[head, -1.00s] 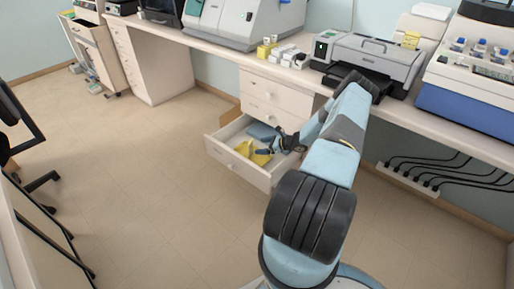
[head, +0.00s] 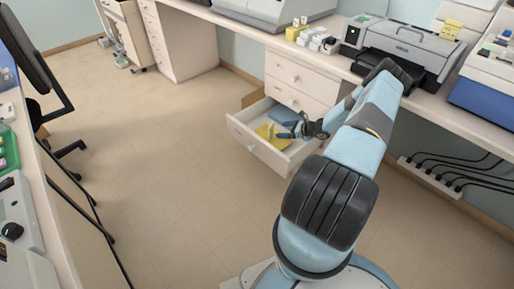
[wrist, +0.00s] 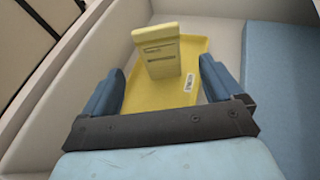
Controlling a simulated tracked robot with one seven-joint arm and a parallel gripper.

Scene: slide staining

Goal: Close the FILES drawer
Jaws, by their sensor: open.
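The open drawer (head: 262,151) is the bottom one of a white cabinet under the counter, pulled well out, with a round knob on its front. No FILES label is readable. Inside lie a yellow tray or folder (head: 266,131) and a blue one (head: 285,116). My gripper (head: 281,135) is over the drawer's inside, away from the knob. In the wrist view my gripper (wrist: 160,80) has its two blue fingers spread, with the yellow tray (wrist: 180,92) and an upright yellow piece (wrist: 158,50) seen between them. I cannot tell whether the fingers touch anything.
Two shut drawers (head: 292,75) are above the open one. A printer-like machine (head: 405,50) and small boxes (head: 315,38) stand on the counter. A black chair (head: 45,90) and a second bench are at left. The floor (head: 180,150) before the drawer is clear.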

